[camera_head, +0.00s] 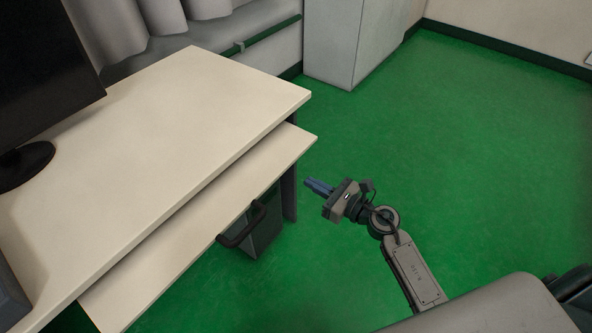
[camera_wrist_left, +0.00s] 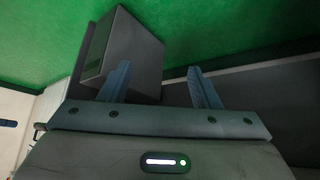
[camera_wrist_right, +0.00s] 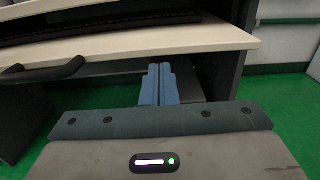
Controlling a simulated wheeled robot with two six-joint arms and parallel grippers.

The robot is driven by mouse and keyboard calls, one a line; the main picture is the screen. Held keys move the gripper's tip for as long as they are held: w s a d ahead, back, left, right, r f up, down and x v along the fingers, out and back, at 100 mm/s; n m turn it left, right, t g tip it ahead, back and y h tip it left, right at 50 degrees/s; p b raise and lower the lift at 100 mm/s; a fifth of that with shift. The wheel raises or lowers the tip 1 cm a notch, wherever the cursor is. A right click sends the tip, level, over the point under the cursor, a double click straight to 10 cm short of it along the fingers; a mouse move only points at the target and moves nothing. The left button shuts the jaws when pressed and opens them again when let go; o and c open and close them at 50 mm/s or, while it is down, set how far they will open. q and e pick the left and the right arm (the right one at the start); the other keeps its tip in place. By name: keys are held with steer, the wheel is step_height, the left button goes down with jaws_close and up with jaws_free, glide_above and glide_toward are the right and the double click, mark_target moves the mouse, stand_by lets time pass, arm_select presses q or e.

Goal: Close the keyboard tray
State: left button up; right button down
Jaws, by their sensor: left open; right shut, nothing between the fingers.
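The keyboard tray (camera_head: 205,220) is a pale board pulled partly out from under the desk top (camera_head: 170,120). A dark bar handle (camera_head: 243,222) is on its front edge. The right wrist view also shows the tray (camera_wrist_right: 205,38) and the handle (camera_wrist_right: 50,75). My right gripper (camera_head: 318,187) is shut and empty, in front of the tray's far end and apart from the handle. In the right wrist view its fingers (camera_wrist_right: 159,84) are together, near the tray's edge. My left gripper (camera_wrist_left: 158,82) shows only in the left wrist view, open with nothing between its fingers.
A dark monitor (camera_head: 45,70) stands on the desk. A long dark object, perhaps a keyboard, lies on the tray (camera_wrist_right: 110,24). A grey box (camera_head: 262,232) is below the desk; a grey box (camera_wrist_left: 130,55) shows in the left wrist view. Green floor (camera_head: 470,150) is clear to the right.

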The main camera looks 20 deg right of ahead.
arm_select(q)
steer(key=shift+s+a+r+g, duration=0.25)
steer(key=shift+a+r+g, duration=0.05)
steer(key=shift+a, duration=0.05)
arm_select(e)
glide_toward(270, 159)
steer(key=shift+w+a, duration=0.5)
steer(key=x, duration=0.9)
steer(key=shift+f, duration=0.1)
steer(key=shift+r, duration=0.2)
arm_select(q)
steer(key=shift+s+d+f, duration=0.1)
steer(key=shift+d+f, duration=0.15)
steer(key=shift+d, duration=0.25)
arm_select(e)
steer(key=shift+r, duration=0.1)
steer(key=shift+d, duration=0.15)
